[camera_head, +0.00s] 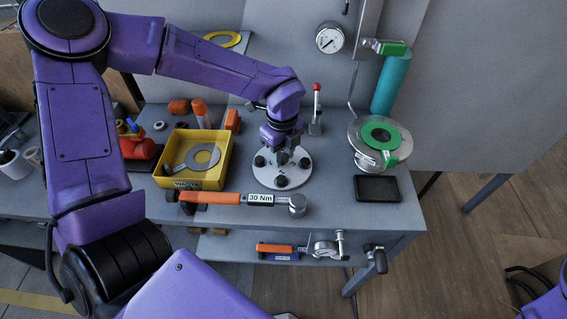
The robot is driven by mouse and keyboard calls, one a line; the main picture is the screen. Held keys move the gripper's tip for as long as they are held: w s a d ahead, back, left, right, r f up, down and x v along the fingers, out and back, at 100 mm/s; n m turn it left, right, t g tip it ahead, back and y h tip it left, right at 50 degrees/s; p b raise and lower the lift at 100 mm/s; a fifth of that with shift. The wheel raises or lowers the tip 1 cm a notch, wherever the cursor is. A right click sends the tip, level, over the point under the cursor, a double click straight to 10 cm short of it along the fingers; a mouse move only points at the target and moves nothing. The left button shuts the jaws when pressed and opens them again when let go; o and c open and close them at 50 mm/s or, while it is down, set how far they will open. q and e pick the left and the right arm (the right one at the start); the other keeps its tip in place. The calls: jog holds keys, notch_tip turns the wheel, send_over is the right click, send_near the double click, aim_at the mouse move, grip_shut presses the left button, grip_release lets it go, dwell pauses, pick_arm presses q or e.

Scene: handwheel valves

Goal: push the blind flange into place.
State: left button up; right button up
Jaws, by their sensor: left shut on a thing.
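The blind flange (291,181) is a round light-grey disc with several dark knobs or bolts on its upper face. It is on or just above the grey bench, and I cannot tell which. My left gripper (283,156) points down over its middle and is shut on it; the fingers partly hide the centre. To the right, a round metal pipe flange (356,131) carries a green ring gasket (381,135) with a tab. My right gripper is out of view.
A yellow bin (205,182) holding a grey ring stands left of the flange. A torque wrench (225,198) marked 30 Nm lies in front. A black tray (377,188) is at the front right. A red-tipped lever (316,105), pressure gauge (330,37) and teal cylinder (391,82) stand behind.

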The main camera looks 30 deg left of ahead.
aim_at(283, 156)
pick_arm(q)
jog(key=shift+r+p, duration=2.25)
jog(key=shift+r, duration=0.85)
jog(key=shift+o, duration=0.5)
jog(key=shift+f, duration=0.1)
grip_shut()
